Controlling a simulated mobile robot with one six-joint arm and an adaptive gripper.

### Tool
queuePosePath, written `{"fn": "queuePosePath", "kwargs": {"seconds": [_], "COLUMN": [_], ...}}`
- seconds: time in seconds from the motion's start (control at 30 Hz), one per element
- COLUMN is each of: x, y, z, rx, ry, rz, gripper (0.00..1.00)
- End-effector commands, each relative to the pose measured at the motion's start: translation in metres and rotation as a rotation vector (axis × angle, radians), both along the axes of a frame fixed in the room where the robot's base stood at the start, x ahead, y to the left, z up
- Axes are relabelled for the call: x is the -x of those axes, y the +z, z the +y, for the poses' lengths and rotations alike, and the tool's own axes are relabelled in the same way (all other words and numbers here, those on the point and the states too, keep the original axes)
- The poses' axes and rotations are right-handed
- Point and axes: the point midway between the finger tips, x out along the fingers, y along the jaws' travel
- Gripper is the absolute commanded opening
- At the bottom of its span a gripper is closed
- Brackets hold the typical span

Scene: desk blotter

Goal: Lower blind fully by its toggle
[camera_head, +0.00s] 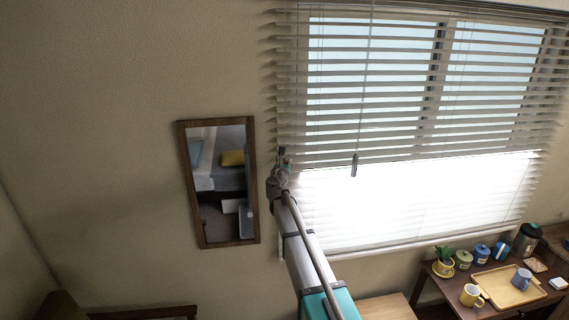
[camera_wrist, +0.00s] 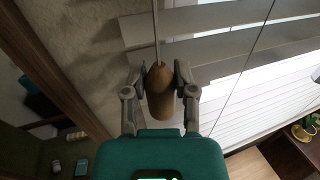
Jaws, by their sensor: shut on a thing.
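The blind (camera_head: 400,107) hangs over the window; its upper slats show grey with sky between them. Below them is a bright white band with faint slat lines, where glare hides the exact lower edge. A brown, tapered toggle (camera_wrist: 160,93) hangs on a pale cord in the wrist view. My gripper (camera_wrist: 160,80) has one finger on each side of the toggle and is shut on it. In the head view my gripper (camera_head: 279,180) is at the blind's left edge, and the toggle cannot be made out there.
A dark pull (camera_head: 354,165) hangs in front of the blind. A wood-framed mirror (camera_head: 251,215) is on the wall close left of my gripper. At lower right, a desk holds a tray (camera_head: 500,289), a yellow mug (camera_head: 471,295), a plant (camera_head: 443,262) and several jars.

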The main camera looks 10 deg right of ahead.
Motion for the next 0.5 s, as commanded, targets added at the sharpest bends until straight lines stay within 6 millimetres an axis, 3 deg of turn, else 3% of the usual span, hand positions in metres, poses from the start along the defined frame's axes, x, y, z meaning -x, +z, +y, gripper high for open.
{"fn": "queuePosePath", "kwargs": {"seconds": [0.03,0.2,0.5], "x": [-0.0017,-0.0013,-0.0007], "y": [0.0008,0.0007,0.0004], "z": [0.0001,0.0001,0.0002], "rx": [0.002,0.002,0.001], "ry": [0.001,0.001,0.001], "rz": [0.0,0.0,-0.001], "gripper": [0.42,0.72,0.72]}}
